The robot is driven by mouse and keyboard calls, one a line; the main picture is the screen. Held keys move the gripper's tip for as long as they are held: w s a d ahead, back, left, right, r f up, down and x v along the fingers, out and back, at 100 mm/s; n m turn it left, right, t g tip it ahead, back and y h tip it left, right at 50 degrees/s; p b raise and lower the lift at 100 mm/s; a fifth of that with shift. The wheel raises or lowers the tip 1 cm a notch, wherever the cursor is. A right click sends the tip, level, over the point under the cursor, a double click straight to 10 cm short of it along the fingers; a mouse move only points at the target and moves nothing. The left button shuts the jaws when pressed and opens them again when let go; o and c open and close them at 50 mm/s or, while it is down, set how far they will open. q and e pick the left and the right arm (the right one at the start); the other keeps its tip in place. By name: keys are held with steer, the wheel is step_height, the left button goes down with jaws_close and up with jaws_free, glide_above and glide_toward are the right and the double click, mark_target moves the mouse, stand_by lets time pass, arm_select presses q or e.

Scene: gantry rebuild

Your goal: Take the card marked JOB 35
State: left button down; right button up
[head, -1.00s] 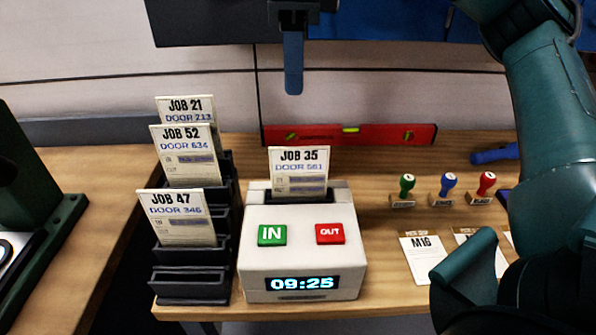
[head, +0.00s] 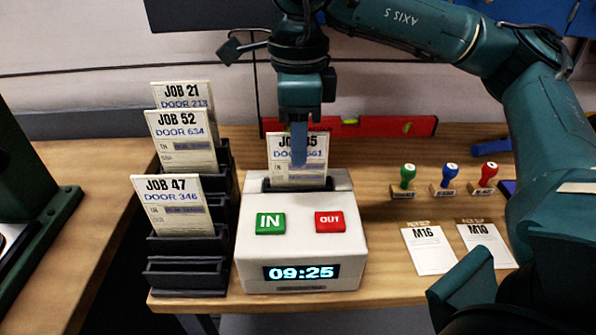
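The card marked JOB 35 (head: 281,171) stands upright in the slot on top of the white time clock (head: 250,254), which reads 09:25. My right gripper (head: 299,146) points down at the card. One blue finger lies across the front of the card and hides part of its print. The other finger is not visible, so I cannot tell how far apart the fingers are or whether they touch the card.
A black rack (head: 187,279) left of the clock holds cards JOB 21 (head: 184,92), JOB 52 (head: 182,138) and JOB 47 (head: 172,205). A red level (head: 390,126) lies behind. Several stamps (head: 446,181) and paper slips (head: 429,250) are on the right.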

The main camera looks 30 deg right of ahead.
steer(key=shift+c, duration=0.5)
jaws_close()
